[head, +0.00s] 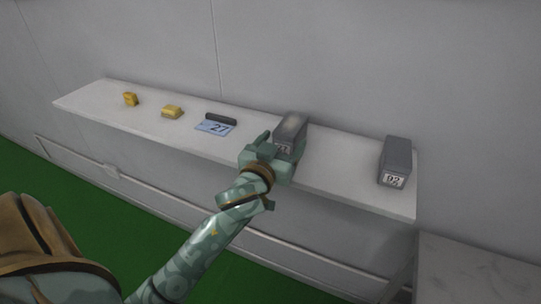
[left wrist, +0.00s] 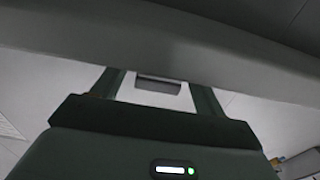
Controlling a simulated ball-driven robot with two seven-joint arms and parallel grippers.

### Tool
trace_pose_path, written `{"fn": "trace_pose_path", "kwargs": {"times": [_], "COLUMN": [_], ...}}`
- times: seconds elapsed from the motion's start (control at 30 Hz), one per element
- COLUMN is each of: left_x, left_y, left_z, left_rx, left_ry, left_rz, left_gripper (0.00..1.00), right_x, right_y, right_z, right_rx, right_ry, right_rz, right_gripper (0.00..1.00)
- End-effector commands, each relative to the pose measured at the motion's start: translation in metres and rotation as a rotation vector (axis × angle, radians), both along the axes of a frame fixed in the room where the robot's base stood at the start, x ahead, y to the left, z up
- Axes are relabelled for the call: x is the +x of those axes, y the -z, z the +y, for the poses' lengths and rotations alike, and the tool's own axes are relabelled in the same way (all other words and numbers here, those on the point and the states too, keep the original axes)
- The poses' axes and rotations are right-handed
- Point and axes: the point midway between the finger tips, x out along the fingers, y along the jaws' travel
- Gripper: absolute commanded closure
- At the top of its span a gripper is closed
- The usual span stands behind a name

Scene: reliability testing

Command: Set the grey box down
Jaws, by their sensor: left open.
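A grey box (head: 291,127) stands on the white shelf (head: 332,185), right of the middle. My left gripper (head: 274,148) is at its near side and covers the lower front of the box and most of its label. The gripper is open. In the left wrist view, the two fingers (left wrist: 158,84) point away with a gap between them, and a pale surface with a dark strip shows in the gap. I cannot tell whether the fingers touch the box. A second grey box (head: 397,155), with a white number label, stands near the shelf's right end.
Left along the shelf are a small yellow piece (head: 130,99), a yellow block (head: 172,111), a dark bar (head: 221,118) and a blue card marked 27 (head: 215,128). The shelf is bare between the grey boxes. A grey surface (head: 470,270) lies lower right.

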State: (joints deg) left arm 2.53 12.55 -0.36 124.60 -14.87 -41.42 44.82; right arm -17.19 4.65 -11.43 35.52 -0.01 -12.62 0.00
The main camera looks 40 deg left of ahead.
Motion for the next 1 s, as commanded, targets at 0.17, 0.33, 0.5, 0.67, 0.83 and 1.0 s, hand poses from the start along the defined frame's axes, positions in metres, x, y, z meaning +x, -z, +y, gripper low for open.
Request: {"fn": "trace_pose_path", "kwargs": {"times": [0.17, 0.33, 0.5, 0.67, 0.83, 1.0], "left_x": [-0.043, -0.074, -0.086, -0.088, -0.087, -0.086], "left_y": [-0.001, 0.0, 0.0, 0.0, 0.0, 0.005], "left_z": [-0.011, -0.018, -0.021, -0.021, -0.021, -0.021], "left_rx": [-0.004, -0.002, -0.001, 0.0, 0.0, 0.001], "left_ry": [0.001, 0.0, 0.0, 0.0, 0.0, 0.003], "left_rz": [0.002, 0.001, 0.0, -0.001, -0.001, 0.009], "left_gripper": [0.27, 0.27, 0.27, 0.27, 0.27, 0.27], "right_x": [0.002, 0.003, 0.003, 0.003, 0.003, 0.003], "right_y": [-0.008, -0.01, -0.01, -0.01, -0.01, -0.01], "right_z": [0.001, 0.001, 0.002, 0.002, 0.002, 0.002], "right_rx": [0.001, 0.002, 0.002, 0.003, 0.003, 0.003], "right_ry": [0.0, 0.0, 0.001, 0.001, 0.0, 0.0], "right_rz": [-0.006, -0.008, -0.008, -0.008, -0.008, -0.008], "right_gripper": [0.64, 0.64, 0.64, 0.64, 0.64, 0.64]}}
